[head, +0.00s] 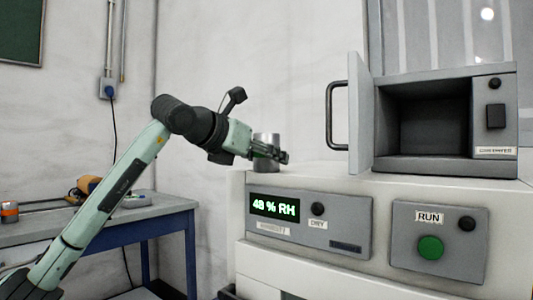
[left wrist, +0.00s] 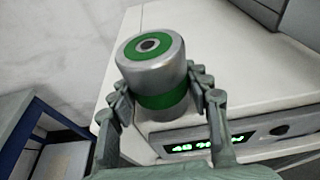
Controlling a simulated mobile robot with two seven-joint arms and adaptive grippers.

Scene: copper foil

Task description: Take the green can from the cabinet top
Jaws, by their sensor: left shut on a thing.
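The green can (left wrist: 153,62) is a silver cylinder with a green ring on its top and a green band low on its side. In the head view the can (head: 266,141) stands upright at the left end of the cabinet top (head: 320,180), partly hidden by my fingers. My left gripper (head: 272,153) is shut on the can. In the left wrist view the fingers of my left gripper (left wrist: 160,92) press on both sides of it. I cannot tell whether the can's base touches the top. My right gripper is in neither view.
An open-doored dryer box (head: 435,120) stands on the cabinet to the right, its grey door (head: 359,113) and handle jutting toward the can. The cabinet front has a humidity display (head: 275,207) and a green button (head: 430,248). A blue workbench (head: 165,205) stands left.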

